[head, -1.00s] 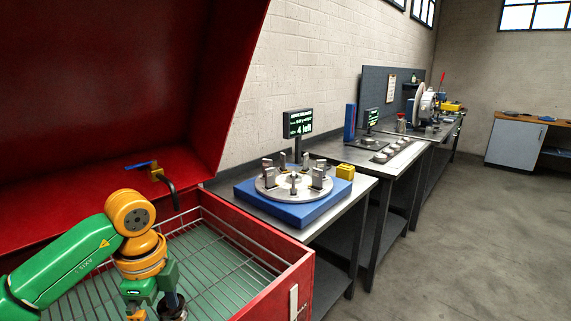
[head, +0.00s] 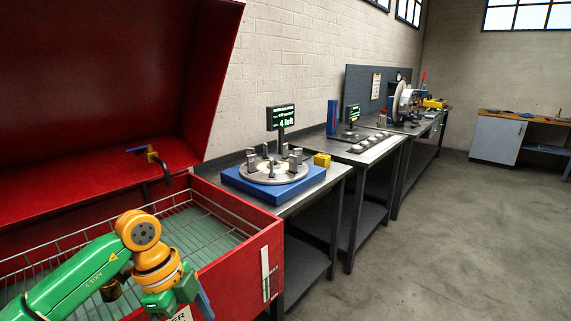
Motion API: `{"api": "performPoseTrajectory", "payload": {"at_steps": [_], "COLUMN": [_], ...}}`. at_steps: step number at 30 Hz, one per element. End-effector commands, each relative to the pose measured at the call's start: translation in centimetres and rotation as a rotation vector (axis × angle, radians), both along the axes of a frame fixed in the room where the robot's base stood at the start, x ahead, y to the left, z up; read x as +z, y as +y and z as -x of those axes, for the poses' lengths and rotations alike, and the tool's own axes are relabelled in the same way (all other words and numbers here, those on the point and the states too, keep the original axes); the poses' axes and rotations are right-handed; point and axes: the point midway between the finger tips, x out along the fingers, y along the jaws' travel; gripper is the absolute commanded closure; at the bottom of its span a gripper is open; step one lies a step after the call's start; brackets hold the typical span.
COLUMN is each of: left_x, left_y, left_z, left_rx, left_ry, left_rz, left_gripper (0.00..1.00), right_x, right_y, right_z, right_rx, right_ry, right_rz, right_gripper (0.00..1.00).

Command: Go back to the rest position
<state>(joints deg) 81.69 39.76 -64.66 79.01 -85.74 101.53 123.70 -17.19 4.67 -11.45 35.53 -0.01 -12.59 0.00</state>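My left arm, green with orange joints, comes in from the lower left over the front of the red washer tub (head: 243,264). My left gripper (head: 180,304) is at the bottom edge of the head view, beside the tub's front wall. Its fingertips are cut off or hidden, so I cannot tell whether it is open or shut, or holds anything. A dark round part shows beneath the forearm; I cannot tell what it is. My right gripper is not in view. The balancing machine (head: 268,184), a blue base with a round metal plate, stands beyond the tub.
A display reading "4 left" (head: 281,118) stands behind the balancing machine, with a yellow block (head: 321,160) beside it. Steel benches (head: 370,154) run along the wall. The tub's red lid (head: 110,80) is raised. The floor (head: 430,240) on the right is clear.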

Motion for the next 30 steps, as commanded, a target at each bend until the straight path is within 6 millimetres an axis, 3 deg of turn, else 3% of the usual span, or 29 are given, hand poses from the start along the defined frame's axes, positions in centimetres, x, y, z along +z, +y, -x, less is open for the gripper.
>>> {"api": "performPoseTrajectory", "payload": {"at_steps": [5,8,10,13,14,16,19,20,21,23,24,26,27,30], "left_x": [-1.4,-1.9,-1.9,-2.3,-2.8,-6.4,-15.4,-18.2,-21.8,-26.9,-30.0,-34.2,-36.6,-41.0], "left_y": [-5.3,-9.6,-12.4,-14.8,-15.0,-13.5,-8.3,-6.9,-5.0,-2.6,-1.2,0.5,1.4,2.9], "left_z": [0.1,-0.2,-0.9,-3.3,-4.4,-7.3,-8.2,-7.5,-6.0,-2.8,-0.2,4.5,8.0,17.0], "left_rx": [-0.111,-0.152,-0.133,0.013,0.096,0.391,0.821,0.916,1.027,1.162,1.235,1.321,1.365,1.436], "left_ry": [0.007,-0.022,-0.071,-0.196,-0.248,-0.388,-0.518,-0.53,-0.531,-0.505,-0.475,-0.412,-0.359,-0.211], "left_rz": [0.278,0.541,0.749,1.036,1.109,1.202,1.073,1.004,0.904,0.745,0.636,0.473,0.367,0.128], "left_gripper": [0.0,0.0,0.0,0.0,0.0,0.0,0.0,0.0,0.0,0.0,0.0,0.0,0.0,0.0], "right_x": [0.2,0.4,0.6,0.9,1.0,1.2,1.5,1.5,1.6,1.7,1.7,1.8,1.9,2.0], "right_y": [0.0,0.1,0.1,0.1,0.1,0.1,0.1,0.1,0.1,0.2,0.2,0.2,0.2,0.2], "right_z": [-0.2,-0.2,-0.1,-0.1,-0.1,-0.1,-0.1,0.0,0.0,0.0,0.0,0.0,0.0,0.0], "right_rx": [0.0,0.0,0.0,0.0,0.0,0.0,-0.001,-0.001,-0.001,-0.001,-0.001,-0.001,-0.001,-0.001], "right_ry": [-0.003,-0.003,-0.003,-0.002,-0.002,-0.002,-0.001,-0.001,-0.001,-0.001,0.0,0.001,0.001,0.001], "right_rz": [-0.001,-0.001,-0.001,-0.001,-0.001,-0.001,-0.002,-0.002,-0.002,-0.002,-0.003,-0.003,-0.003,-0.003], "right_gripper": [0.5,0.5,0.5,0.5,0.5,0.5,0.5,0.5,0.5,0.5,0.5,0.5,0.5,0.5]}}
